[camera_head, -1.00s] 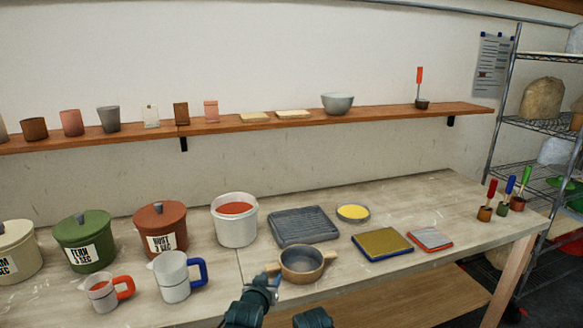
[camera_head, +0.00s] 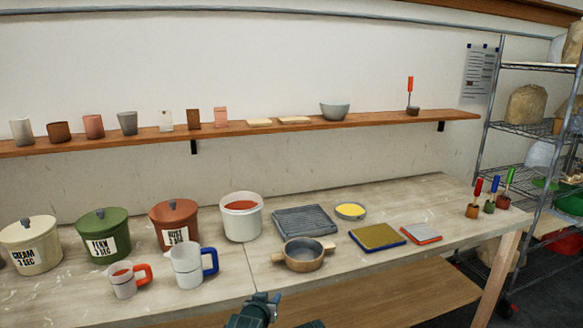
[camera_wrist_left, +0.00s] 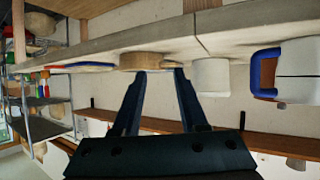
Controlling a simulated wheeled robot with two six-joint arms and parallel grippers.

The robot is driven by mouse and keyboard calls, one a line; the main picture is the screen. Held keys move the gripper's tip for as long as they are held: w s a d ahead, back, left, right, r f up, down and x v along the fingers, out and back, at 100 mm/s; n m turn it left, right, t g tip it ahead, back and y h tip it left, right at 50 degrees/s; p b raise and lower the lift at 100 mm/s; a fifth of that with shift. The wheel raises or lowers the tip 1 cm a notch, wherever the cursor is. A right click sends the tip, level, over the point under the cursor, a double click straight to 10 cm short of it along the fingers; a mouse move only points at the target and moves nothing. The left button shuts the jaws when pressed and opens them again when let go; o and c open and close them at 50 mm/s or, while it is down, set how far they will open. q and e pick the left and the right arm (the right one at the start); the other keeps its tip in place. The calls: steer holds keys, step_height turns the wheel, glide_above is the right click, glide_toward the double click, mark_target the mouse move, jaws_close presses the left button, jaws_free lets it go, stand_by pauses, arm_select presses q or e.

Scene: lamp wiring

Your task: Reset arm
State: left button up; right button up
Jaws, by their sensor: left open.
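My left gripper (camera_head: 268,298) shows at the bottom of the head view, in front of the tan two-handled bowl (camera_head: 304,263) and apart from it. The bowl stands upright on the table and looks empty. In the left wrist view, which is upside down, the two dark fingers of the left gripper (camera_wrist_left: 160,72) are spread with nothing between them. The bowl (camera_wrist_left: 146,61) shows beyond the fingertips. A dark piece at the bottom edge of the head view, right of the left gripper, is too cut off to identify.
On the table (camera_head: 345,285) stand a red-handled jug (camera_head: 123,284), a blue-handled jug (camera_head: 186,268), several lidded buckets, an open white bucket (camera_head: 241,226), a grey ribbed tray (camera_head: 303,221) and two flat pads. Brushes stand in small pots at right. A shelf (camera_head: 265,127) runs behind.

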arm_select(q)
steer(key=s+f+m+g+y+p, duration=0.1)
steer(key=s+f+g, duration=0.1)
steer(key=s+g, duration=0.2)
steer(key=s+f+g+y+p, duration=0.1)
steer(key=s+f+g, duration=0.2)
steer(key=s, duration=0.7)
steer(key=s+f+m+g+y+p, duration=0.1)
steer(key=s+f+g, duration=0.2)
steer(key=s+g, duration=0.2)
steer(key=s, duration=0.2)
steer(key=shift+s+m+g, duration=0.3)
arm_select(e)
step_height(320, 180, up, 4)
steer(key=shift+s+f, duration=0.1)
steer(key=shift+f, duration=0.1)
steer(key=shift+c, duration=0.5)
arm_select(q)
steer(key=shift+a+y, duration=0.1)
steer(key=shift+y, duration=0.2)
arm_select(e)
steer(key=shift+a, duration=0.1)
